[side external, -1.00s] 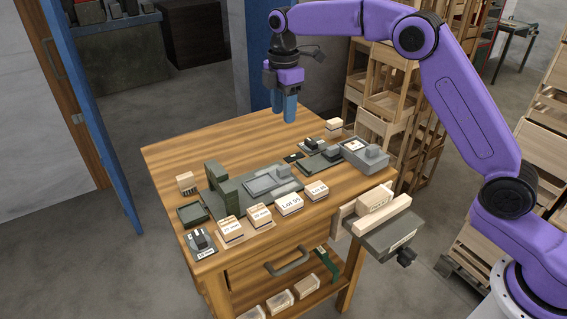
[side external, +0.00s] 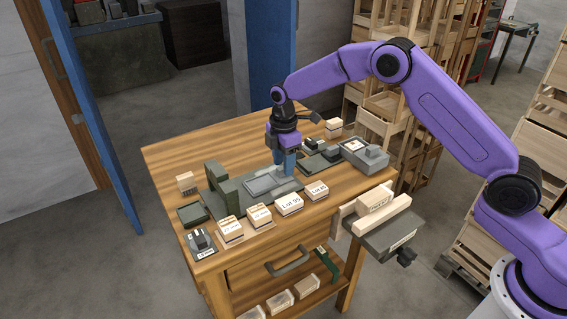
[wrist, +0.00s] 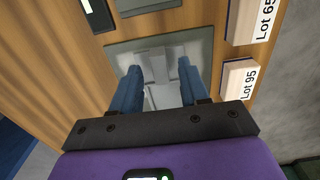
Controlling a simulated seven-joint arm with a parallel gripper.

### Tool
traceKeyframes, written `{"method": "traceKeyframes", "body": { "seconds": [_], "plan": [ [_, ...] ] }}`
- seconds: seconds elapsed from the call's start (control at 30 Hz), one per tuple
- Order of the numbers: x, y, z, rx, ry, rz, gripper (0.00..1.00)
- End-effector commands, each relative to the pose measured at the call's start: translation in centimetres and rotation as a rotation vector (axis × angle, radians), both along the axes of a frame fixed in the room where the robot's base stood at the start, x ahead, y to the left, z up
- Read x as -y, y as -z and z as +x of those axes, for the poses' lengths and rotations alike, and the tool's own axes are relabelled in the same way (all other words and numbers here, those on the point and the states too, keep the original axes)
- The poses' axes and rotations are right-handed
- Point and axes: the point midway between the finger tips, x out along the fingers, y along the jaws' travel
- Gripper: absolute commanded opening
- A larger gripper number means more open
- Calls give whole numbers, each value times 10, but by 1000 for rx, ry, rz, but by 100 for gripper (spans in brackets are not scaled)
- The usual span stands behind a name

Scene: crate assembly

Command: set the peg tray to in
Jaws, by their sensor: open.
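A grey base plate (side external: 231,195) lies on the bench with a lighter grey tray (side external: 262,186) set on it; this looks like the peg tray. A dark green-grey bracket (side external: 215,174) stands at its left end. My gripper (side external: 284,170) is lowered over the right end of the tray, blue fingers pointing down. In the wrist view my gripper (wrist: 159,67) is open, with its fingers on either side of a grey raised part (wrist: 161,95) of the tray. The fingers hide part of it, and I cannot tell whether they touch it.
Labelled wooden blocks, including Lot 95 (side external: 289,204) and Lot 65 (side external: 316,190), line the front of the tray. Another grey fixture (side external: 366,155) stands to the right. A vise (side external: 385,225) is on the bench's right side. The back left of the bench top (side external: 200,150) is clear.

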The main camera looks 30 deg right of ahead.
Motion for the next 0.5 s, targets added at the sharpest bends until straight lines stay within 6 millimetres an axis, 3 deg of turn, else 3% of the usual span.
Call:
{"method": "traceKeyframes", "body": {
  "seconds": [0.4,0.47,0.5],
  "plan": [
    [0,8,0,0,0,0,45],
    [0,8,0,0,0,0,28],
    [0,8,0,0,0,0,15]
  ]
}}
